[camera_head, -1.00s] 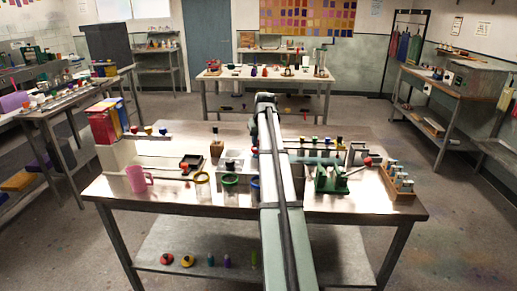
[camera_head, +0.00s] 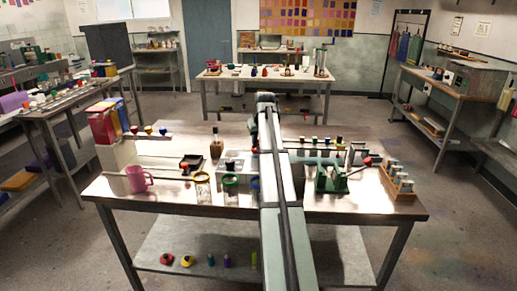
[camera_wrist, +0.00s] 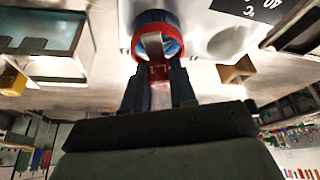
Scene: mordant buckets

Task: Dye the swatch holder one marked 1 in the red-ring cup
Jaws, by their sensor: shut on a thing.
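The red-ring cup (camera_wrist: 135,50) is at the top middle of the wrist view, its red rim towards me and blue showing around and inside it. My gripper (camera_wrist: 158,92) is shut on a swatch holder (camera_wrist: 159,72) with a red part and a pale strip. The strip overlaps the cup's opening; I cannot tell how deep it reaches. No number is readable on the holder.
In the head view, a yellow-ring cup (camera_head: 202,190) and a green-ring cup (camera_head: 230,188) stand left of my arm, near a pink mug (camera_head: 137,181). A green press (camera_head: 328,181) and a wooden rack (camera_head: 400,187) with several holders are right. The front table edge is clear.

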